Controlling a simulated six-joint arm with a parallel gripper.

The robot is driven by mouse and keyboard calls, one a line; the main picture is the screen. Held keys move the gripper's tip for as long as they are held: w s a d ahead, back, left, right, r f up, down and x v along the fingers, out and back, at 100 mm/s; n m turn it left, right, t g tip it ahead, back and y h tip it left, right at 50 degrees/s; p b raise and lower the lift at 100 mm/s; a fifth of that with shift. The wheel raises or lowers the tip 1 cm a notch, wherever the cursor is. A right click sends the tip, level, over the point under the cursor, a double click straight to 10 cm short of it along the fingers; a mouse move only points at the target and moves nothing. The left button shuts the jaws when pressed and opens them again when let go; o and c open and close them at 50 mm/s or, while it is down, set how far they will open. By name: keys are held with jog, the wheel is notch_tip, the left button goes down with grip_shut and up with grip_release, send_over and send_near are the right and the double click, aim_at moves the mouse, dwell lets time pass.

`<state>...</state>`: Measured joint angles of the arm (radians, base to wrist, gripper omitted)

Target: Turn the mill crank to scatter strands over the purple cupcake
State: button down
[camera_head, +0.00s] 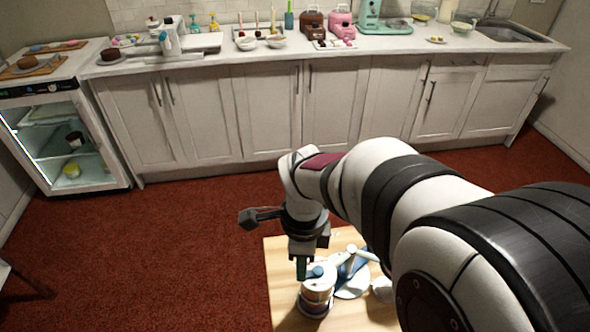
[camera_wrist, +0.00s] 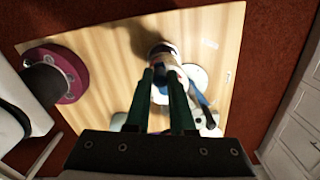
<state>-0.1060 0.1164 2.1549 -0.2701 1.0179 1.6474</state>
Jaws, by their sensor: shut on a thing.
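White and blue turntable parts (camera_head: 352,284) stand close to the right of the mill, partly behind my arm. The wooden table (camera_head: 283,262) is bare on its left side. A counter (camera_head: 225,61) with several kitchen items runs along the back wall, beyond red carpet.

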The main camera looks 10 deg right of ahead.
aim_at(315, 288)
jog(key=shift+s+d, duration=0.1)
jog(key=shift+s, duration=0.25)
jog(key=shift+s+d, duration=0.4)
jog(key=shift+s, duration=0.2)
jog(key=shift+d, duration=0.1)
jog(key=shift+s+d, duration=0.35)
jog(key=shift+d, duration=0.1)
